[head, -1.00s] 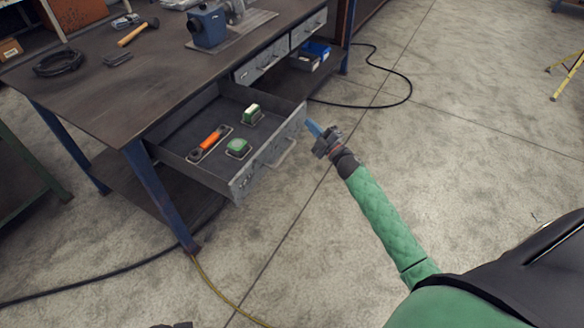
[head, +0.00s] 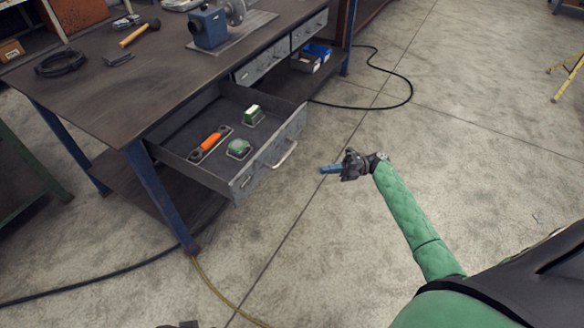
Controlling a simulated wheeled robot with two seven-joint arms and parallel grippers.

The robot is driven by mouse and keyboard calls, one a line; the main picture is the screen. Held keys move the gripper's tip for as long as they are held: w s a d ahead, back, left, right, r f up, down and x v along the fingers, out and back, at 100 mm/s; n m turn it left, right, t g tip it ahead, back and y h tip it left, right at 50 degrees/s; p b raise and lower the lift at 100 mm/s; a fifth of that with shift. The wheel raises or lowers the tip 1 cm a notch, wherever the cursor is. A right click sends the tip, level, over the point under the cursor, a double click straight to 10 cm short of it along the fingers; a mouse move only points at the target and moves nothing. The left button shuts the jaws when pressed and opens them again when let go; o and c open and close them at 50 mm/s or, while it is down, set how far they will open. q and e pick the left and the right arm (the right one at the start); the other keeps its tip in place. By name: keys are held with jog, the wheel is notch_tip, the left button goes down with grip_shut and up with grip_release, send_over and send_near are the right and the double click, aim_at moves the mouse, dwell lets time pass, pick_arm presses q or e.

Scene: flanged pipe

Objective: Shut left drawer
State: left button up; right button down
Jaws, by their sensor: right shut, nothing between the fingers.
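The left drawer (head: 243,187) of the workbench is pulled far out, its grey front facing the lower right. A bar handle (head: 284,154) is on its front. Inside lie an orange-handled tool (head: 211,141) and two green-topped items, one (head: 253,115) towards the back and one (head: 238,149) near the front.
The workbench top (head: 100,95) holds a vise (head: 208,27), a hammer (head: 139,33) and a coiled cable (head: 61,63). Shut drawers (head: 262,65) sit further right. A black cable (head: 400,75) and a yellow hose (head: 215,290) lie on the floor. The floor before the drawer is clear.

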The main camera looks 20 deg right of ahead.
pick_arm(q)
jog(key=s+a+r+g+y+p, duration=0.1)
jog(key=s+a+r+p, duration=0.15)
jog(key=r, duration=0.25)
jog(key=w+f+p, duration=0.2)
jog(key=w+f, duration=0.1)
jog(key=f, duration=0.7)
jog(key=shift+a+f+n+p, duration=0.25)
jog(key=shift+a+n+p, duration=0.05)
jog(key=shift+a+p, duration=0.1)
pick_arm(e)
jog(key=w+a+r, duration=0.2)
jog(key=w+a, duration=0.2)
jog(key=a, duration=0.8)
jog(key=shift+a, duration=0.1)
